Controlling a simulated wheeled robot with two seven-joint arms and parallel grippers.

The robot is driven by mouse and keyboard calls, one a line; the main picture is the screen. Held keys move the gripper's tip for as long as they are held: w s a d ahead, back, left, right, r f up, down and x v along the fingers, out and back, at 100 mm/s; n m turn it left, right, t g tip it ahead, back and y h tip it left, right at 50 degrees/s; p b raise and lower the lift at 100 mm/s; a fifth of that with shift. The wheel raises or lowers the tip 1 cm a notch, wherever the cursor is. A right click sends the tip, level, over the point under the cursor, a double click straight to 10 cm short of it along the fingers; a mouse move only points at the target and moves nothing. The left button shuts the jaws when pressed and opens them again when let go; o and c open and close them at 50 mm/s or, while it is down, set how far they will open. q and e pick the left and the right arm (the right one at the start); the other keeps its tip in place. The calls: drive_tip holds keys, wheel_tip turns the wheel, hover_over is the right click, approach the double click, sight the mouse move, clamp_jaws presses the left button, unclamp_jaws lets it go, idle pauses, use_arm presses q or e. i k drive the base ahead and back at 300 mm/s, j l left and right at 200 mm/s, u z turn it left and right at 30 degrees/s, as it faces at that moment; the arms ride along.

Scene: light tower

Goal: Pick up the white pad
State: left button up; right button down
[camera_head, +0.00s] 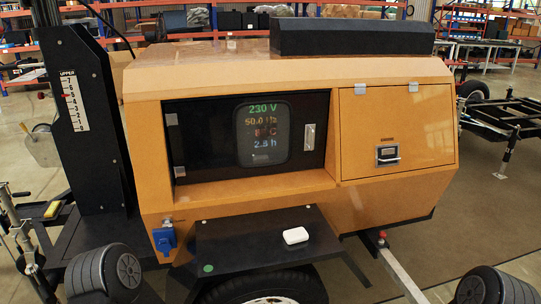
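The white pad (296,235) is a small white block with rounded edges. It lies flat on the black shelf (235,247) at the front of the orange generator housing (235,200), right of the shelf's middle. Nothing covers the pad and nothing touches it from above. Neither of my grippers can be made out in the head view.
A green dot (208,268) marks the shelf's left front. A blue socket (164,239) hangs left of the shelf. A tyre (268,287) sits below it. A metal bar with a red knob (382,235) juts out at right. Space directly above the shelf is clear.

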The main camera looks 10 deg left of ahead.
sight(296, 236)
drive_tip(key=i+l, duration=0.3)
drive_tip(key=l, duration=0.15)
drive_tip(key=i+l, duration=0.3)
drive_tip(key=l, duration=0.15)
drive_tip(key=i+l, duration=0.3)
drive_tip(key=l, duration=0.15)
drive_tip(key=i+l+u, duration=0.1)
drive_tip(key=u, duration=1.8)
